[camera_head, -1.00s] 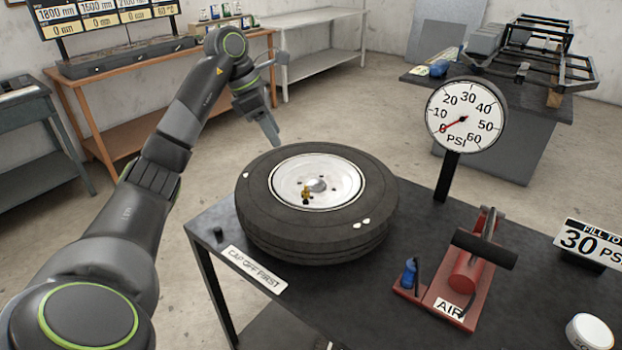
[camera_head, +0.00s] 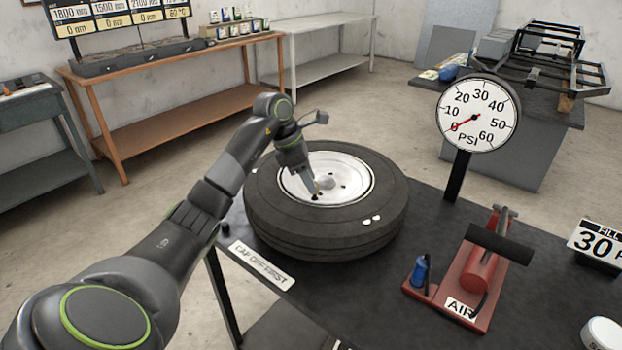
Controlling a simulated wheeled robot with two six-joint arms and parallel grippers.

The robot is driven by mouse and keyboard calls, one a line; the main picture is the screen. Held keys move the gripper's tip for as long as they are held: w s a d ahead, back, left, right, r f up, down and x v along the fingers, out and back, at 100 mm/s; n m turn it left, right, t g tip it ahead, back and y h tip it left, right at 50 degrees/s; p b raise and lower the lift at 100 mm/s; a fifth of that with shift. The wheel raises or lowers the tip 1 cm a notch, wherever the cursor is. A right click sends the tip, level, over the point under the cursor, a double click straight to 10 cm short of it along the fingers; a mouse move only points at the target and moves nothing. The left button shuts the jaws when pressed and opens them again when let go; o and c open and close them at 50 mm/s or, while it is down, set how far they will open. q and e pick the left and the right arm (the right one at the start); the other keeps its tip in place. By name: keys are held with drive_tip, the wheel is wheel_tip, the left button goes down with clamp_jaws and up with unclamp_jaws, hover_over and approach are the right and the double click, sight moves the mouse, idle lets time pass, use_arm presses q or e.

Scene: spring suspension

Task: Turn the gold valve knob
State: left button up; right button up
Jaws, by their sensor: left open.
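The gold valve knob (camera_head: 316,189) sits on the white wheel hub (camera_head: 352,172) of a black tire (camera_head: 330,230), which lies flat on the dark table. Only a small part of the knob shows, because my left gripper (camera_head: 318,186) covers most of it. The left gripper is open and points down at the knob from the upper left. I cannot tell whether its fingers touch the knob. My right gripper is not in view.
A red air pump (camera_head: 475,270) with a blue nozzle (camera_head: 420,270) stands to the right. A "CAP OFF FIRST" label (camera_head: 262,265) and a "30 PSI" sign (camera_head: 597,241) are on the table.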

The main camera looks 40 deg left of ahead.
use_arm(q)
drive_tip(key=shift+w+d+f, duration=0.15)
drive_tip(key=shift+d+f, duration=0.05)
drive_tip(key=shift+f, duration=0.45)
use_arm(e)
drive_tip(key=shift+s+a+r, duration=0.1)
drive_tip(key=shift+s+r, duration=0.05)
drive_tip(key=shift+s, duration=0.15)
use_arm(q)
clamp_jaws()
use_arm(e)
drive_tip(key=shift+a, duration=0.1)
